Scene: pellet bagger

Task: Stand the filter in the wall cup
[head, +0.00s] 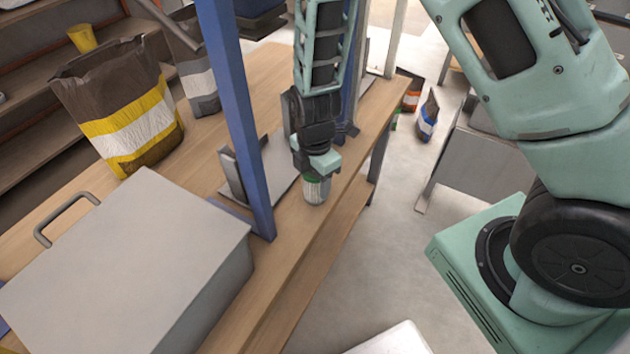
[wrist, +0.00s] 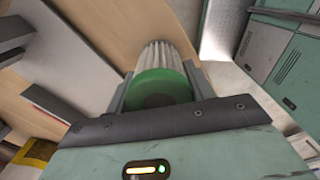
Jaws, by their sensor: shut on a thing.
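The filter (head: 317,190) is a short white pleated cylinder with a green end cap. In the head view it is upright at the bench edge, below my gripper (head: 318,168). The wrist view shows its green cap and white pleats (wrist: 158,62) between the two fingers of my gripper (wrist: 160,90). My gripper is shut on the filter at the capped end. I cannot tell whether the filter's lower end touches the bench. I cannot make out the wall cup in either view.
A wooden bench (head: 290,235) runs beneath, with a blue post (head: 236,110) left of my gripper. A large grey box (head: 125,265) with a handle stands at the front left. A brown, yellow and white bag (head: 125,110) stands behind. Open floor (head: 400,240) lies right of the bench.

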